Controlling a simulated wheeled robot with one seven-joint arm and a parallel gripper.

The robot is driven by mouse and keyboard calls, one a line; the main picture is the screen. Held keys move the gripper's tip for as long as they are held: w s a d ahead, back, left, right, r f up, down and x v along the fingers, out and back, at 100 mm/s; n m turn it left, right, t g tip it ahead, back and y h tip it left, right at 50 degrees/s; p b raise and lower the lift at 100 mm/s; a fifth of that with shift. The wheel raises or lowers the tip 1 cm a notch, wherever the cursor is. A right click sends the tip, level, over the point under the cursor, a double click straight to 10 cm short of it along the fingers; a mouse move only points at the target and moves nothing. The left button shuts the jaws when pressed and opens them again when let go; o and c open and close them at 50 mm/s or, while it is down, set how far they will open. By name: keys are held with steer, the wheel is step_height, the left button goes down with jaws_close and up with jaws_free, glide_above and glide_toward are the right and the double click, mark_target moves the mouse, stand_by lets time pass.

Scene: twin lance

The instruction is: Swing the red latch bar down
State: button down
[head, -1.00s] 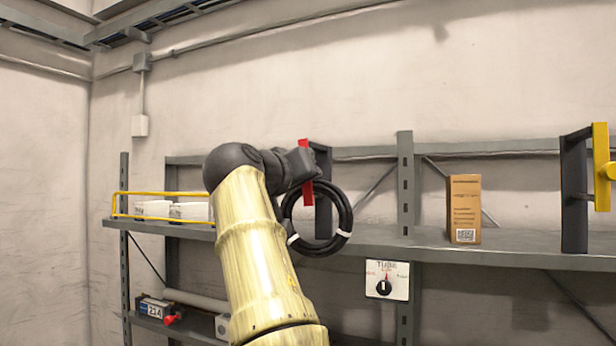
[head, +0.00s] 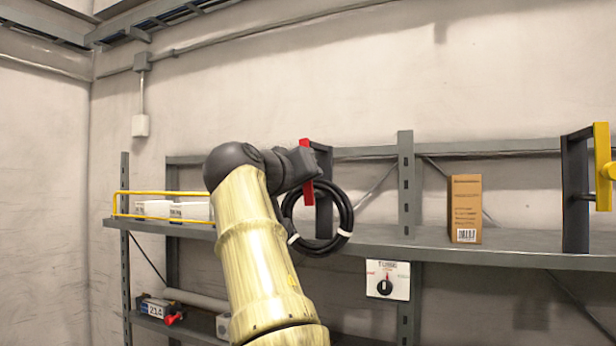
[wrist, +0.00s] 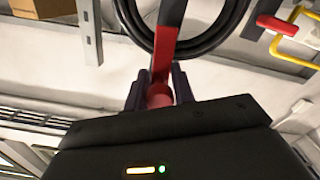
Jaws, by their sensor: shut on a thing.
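The red latch bar (head: 308,192) stands about upright in front of a dark grey bracket (head: 325,190) on the shelf, and it also shows in the wrist view (wrist: 165,48). My gripper (head: 303,165) is at the upper part of the bar and covers some of it. In the wrist view my gripper (wrist: 159,92) has one dark finger on each side of the bar's red end and is shut on it. A coil of black cable (head: 343,215) hangs around the lower part of the bar and bracket. Where the bar pivots is hidden.
A cardboard box (head: 465,208) stands on the shelf (head: 390,245) to the right. Beyond it is a yellow bar (head: 602,165) on another dark bracket. A dial panel (head: 387,280) hangs below the shelf edge. White bins (head: 188,210) sit behind a yellow rail (head: 150,193) at left.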

steer(key=shift+a+r, duration=0.2)
steer(key=shift+r, duration=0.05)
steer(key=c, duration=1.6)
jaws_free()
steer(key=o, duration=0.4)
steer(key=shift+a, duration=0.15)
steer(key=shift+c, duration=0.2)
steer(key=shift+o, duration=0.2)
steer(key=shift+w+a+f, duration=0.15)
steer(key=shift+a, duration=0.05)
steer(key=shift+d, duration=0.3)
steer(key=b+v, duration=0.4)
steer(key=v, duration=1.3)
steer(key=shift+s+a, duration=0.2)
steer(key=shift+s, duration=0.05)
